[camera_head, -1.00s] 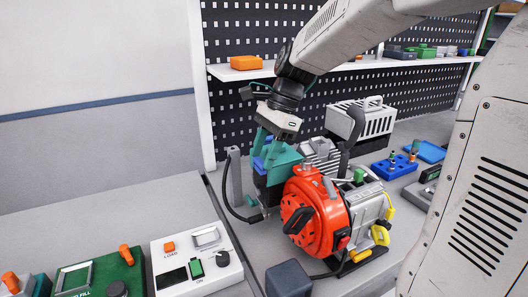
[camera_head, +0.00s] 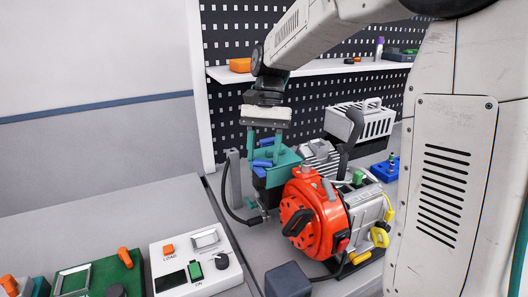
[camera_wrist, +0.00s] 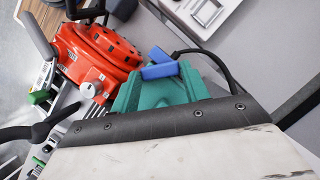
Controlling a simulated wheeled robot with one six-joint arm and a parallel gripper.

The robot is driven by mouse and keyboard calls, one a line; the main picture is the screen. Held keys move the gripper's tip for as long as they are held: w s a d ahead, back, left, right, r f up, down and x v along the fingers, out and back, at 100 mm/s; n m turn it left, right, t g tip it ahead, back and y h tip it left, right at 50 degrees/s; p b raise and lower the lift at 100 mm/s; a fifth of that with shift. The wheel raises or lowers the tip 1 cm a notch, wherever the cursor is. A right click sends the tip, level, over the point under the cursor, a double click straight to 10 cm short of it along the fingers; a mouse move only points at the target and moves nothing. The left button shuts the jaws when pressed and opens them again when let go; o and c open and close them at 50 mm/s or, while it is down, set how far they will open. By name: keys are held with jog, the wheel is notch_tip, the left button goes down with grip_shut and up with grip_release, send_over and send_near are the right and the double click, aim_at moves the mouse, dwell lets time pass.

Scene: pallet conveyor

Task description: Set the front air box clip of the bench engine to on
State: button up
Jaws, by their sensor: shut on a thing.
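The bench engine has a red round housing (camera_head: 312,217) and a grey block (camera_head: 362,205). At its left is the air box (camera_head: 268,178), dark with a teal top. Two blue clips show on it, an upper one (camera_head: 266,141) and a lower one (camera_head: 262,163). In the wrist view the blue clip pieces (camera_wrist: 158,71) lie just beyond my teal fingers. My gripper (camera_head: 264,152) points down over the air box and is shut on a blue clip. The fingers partly hide the contact, so which clip they hold is unclear.
A black hose (camera_head: 232,205) loops left of the air box beside a grey post (camera_head: 234,175). A white control box (camera_head: 195,262) and a dark grey block (camera_head: 288,280) stand in front. A white ribbed case (camera_head: 372,120) is behind.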

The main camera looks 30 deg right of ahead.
jog(key=n, duration=0.2)
jog(key=n+h, duration=0.1)
jog(key=shift+w+n+g, duration=0.3)
jog(key=shift+w+n, duration=0.1)
jog(key=shift+w+a+n+h, duration=0.15)
jog(key=shift+n+h, duration=0.3)
jog(key=shift+n, duration=0.45)
jog(key=shift+w+a+n+h, duration=0.1)
jog(key=shift+n+h, duration=0.35)
jog(key=shift+n, duration=0.45)
jog(key=shift+r, duration=0.1)
jog(key=o, duration=1)
jog(key=v, duration=0.7)
jog(key=shift+w+r, duration=0.25)
jog(key=shift+r, duration=0.05)
